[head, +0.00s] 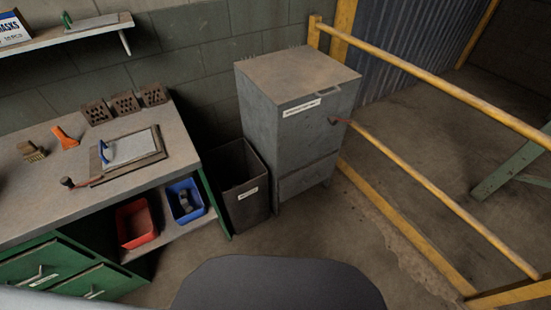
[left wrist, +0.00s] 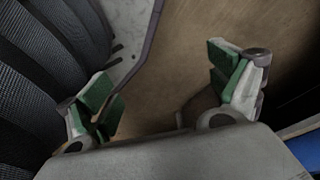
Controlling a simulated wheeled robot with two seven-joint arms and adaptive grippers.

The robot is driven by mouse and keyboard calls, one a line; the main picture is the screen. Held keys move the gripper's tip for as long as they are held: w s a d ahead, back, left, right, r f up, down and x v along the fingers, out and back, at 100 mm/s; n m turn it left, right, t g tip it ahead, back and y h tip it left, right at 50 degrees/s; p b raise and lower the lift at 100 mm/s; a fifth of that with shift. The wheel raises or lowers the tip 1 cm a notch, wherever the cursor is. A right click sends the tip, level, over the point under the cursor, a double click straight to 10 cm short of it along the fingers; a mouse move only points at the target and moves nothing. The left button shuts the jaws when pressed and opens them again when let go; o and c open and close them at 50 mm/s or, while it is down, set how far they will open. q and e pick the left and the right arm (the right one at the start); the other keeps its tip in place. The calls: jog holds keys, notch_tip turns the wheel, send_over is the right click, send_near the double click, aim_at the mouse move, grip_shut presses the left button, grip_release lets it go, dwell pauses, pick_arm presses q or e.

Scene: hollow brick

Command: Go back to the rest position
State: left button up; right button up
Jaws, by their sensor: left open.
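My left gripper (left wrist: 165,90) shows in the left wrist view with its two green-padded fingers wide apart. No object is held between the pads. Behind them are a plain brown surface and a grey patch with a dark edge. My right gripper shows in neither view. In the head view, several hollow bricks (head: 125,103) stand in a row at the back of the workbench (head: 190,150), clear of any gripper.
The workbench also carries an orange-handled tool (head: 65,138) and a board with a blue-handled tool (head: 105,152). Red (head: 136,224) and blue (head: 186,201) bins sit on a lower shelf. A dark bin (head: 243,205), a grey cabinet (head: 300,120) and yellow railings (head: 440,200) stand right.

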pick_arm(q)
jog(key=s+a+r+p, duration=0.2)
jog(key=s+p, duration=0.4)
jog(key=s+a+r+g+p, duration=0.1)
jog(key=s+a+r+p, duration=0.2)
jog(key=s+p, duration=0.3)
jog(key=shift+s+r+y+p, duration=0.3)
jog(key=shift+y+p, duration=0.1)
jog(key=shift+p, duration=0.25)
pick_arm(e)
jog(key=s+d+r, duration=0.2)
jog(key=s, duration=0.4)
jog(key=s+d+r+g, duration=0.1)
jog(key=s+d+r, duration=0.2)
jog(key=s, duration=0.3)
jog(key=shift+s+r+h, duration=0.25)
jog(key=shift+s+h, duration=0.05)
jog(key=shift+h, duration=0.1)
pick_arm(q)
jog(key=shift+w+f, duration=0.1)
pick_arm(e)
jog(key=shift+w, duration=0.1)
